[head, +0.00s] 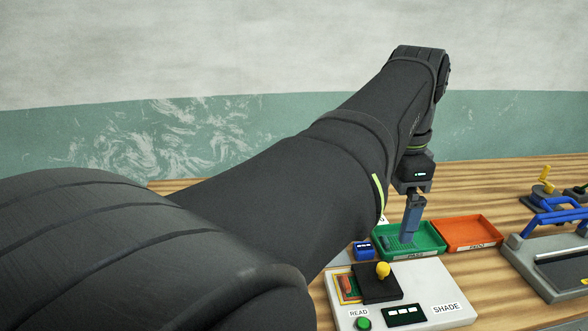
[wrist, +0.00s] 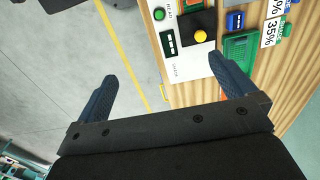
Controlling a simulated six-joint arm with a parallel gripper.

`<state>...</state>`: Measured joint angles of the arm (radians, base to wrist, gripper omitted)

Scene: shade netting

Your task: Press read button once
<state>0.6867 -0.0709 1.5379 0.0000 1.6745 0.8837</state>
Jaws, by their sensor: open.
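The read button is a round green button (head: 364,323) beside the READ label, at the front left of a white device (head: 440,285). It also shows in the wrist view (wrist: 159,14), at the top. The device carries a dark display (head: 404,314), the word SHADE and a black plate (head: 366,287) with a yellow knob (head: 383,270). My gripper (head: 409,238) points down in front of the green tray in the head view, behind the device and away from the button. In the wrist view its blue fingers (wrist: 163,67) are wide apart with nothing between them.
A green tray (head: 430,250) and an orange tray (head: 472,233) stand behind the device, with a small blue block (head: 364,250) at their left. A grey and blue apparatus (head: 550,250) stands at the right. The wooden table's edge (wrist: 185,92) borders grey floor (wrist: 60,60).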

